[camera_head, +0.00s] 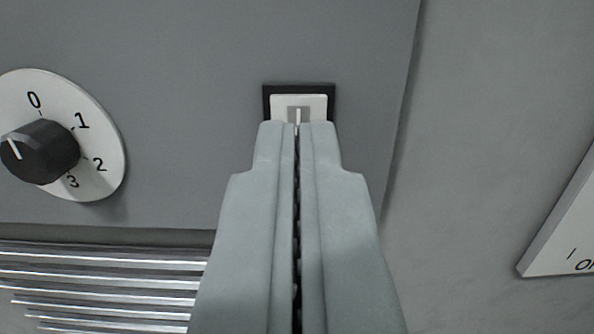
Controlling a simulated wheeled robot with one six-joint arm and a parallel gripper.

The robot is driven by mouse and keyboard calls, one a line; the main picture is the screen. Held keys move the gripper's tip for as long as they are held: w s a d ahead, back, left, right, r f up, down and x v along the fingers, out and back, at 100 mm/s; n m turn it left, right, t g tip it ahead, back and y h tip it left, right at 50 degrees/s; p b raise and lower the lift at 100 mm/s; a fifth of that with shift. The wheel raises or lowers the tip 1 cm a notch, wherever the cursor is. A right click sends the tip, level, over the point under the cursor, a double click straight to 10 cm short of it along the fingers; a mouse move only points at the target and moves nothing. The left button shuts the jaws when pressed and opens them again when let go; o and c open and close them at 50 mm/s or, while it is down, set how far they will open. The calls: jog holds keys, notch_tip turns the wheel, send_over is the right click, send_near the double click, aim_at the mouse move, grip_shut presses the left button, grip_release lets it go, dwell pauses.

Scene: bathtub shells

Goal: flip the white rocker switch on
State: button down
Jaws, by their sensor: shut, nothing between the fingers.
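The white rocker switch (287,103) sits in a dark frame on a grey panel, at the upper middle of the view. Its upper part shows, with a grey patch and a light vertical mark on it. My gripper (298,128) is shut and empty, its fingertips pointing at the switch and overlapping its lower part in the picture. The lower part of the switch is hidden behind the fingers. I cannot tell whether the tips touch it.
A black knob (40,151) on a white dial (106,145) numbered 0 to 3 is at the left. Metal slats (105,284) lie below the panel (190,60). A white plate (570,235) with partly cut-off lettering is at the right edge.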

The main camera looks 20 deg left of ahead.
jog(key=s+d+r, duration=0.1)
jog(key=s+d, duration=0.1)
jog(key=s, duration=0.6)
jog(key=shift+s+d, duration=0.2)
jog(key=shift+s, duration=0.05)
jog(key=shift+r, duration=0.15)
jog(key=s+d+r+h, duration=0.1)
jog(key=s+d, duration=0.7)
jog(key=s, duration=0.1)
jog(key=s+d+f+m+h, duration=0.1)
jog(key=s+d+f, duration=0.2)
jog(key=s, duration=0.6)
jog(key=s+d+f+m+g+h, duration=0.1)
jog(key=s+d+f, duration=0.3)
jog(key=s, duration=0.6)
jog(key=s+d+f+m+h, duration=0.1)
jog(key=s+d+f+h, duration=0.1)
jog(key=s+d, duration=0.4)
jog(key=s+f, duration=0.1)
jog(key=s, duration=0.3)
jog(key=shift+s+d+f, duration=0.2)
jog(key=shift+d+f, duration=0.05)
jog(key=shift+f, duration=0.05)
